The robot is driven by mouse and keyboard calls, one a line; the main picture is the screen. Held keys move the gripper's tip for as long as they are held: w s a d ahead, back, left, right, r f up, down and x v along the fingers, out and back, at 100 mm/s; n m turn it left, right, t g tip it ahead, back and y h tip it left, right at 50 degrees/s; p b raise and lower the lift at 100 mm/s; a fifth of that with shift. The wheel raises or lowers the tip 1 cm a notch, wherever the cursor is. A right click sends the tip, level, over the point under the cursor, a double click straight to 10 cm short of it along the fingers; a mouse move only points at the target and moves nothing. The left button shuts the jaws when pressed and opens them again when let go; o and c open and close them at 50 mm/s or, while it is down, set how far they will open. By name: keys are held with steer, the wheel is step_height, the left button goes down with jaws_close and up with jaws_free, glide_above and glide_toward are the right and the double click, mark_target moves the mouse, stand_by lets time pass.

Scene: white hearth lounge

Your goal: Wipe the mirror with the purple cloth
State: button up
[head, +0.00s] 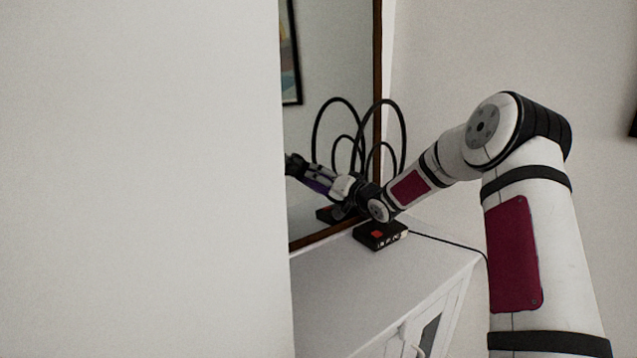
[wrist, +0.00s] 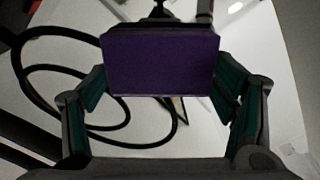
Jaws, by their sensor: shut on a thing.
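The mirror (head: 345,75) stands on a white cabinet, with a brown wooden frame; a white wall hides its left part in the head view. The purple cloth (wrist: 160,60) looks like a flat rectangular pad in the wrist view. My gripper (wrist: 160,97) is shut on it, one dark finger with a teal pad at each side. In the head view my forearm reaches left to the mirror's front. A purple patch and dark hand parts show there against the glass; I cannot tell which of these are reflection, nor whether the cloth touches the glass.
A small black box with a red patch (head: 380,235) sits on the white cabinet top (head: 425,262) beside the mirror's lower corner, near my wrist. Black hoops (head: 398,115) rise close to my arm and show left in the wrist view (wrist: 28,90). A cable runs right.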

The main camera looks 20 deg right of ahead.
steer(key=shift+w+d, duration=0.15)
steer(key=shift+d, duration=0.05)
steer(key=s+a+p, duration=0.2)
steer(key=s+a, duration=0.2)
steer(key=a, duration=0.7)
steer(key=shift+a+p, duration=0.2)
steer(key=shift+p, duration=0.1)
stand_by(0.8)
steer(key=p+v, duration=0.3)
steer(key=v, duration=0.3)
steer(key=shift+p, duration=0.4)
steer(key=shift+s+d, duration=0.1)
steer(key=shift+p+v, duration=0.9)
steer(key=shift+v, duration=0.5)
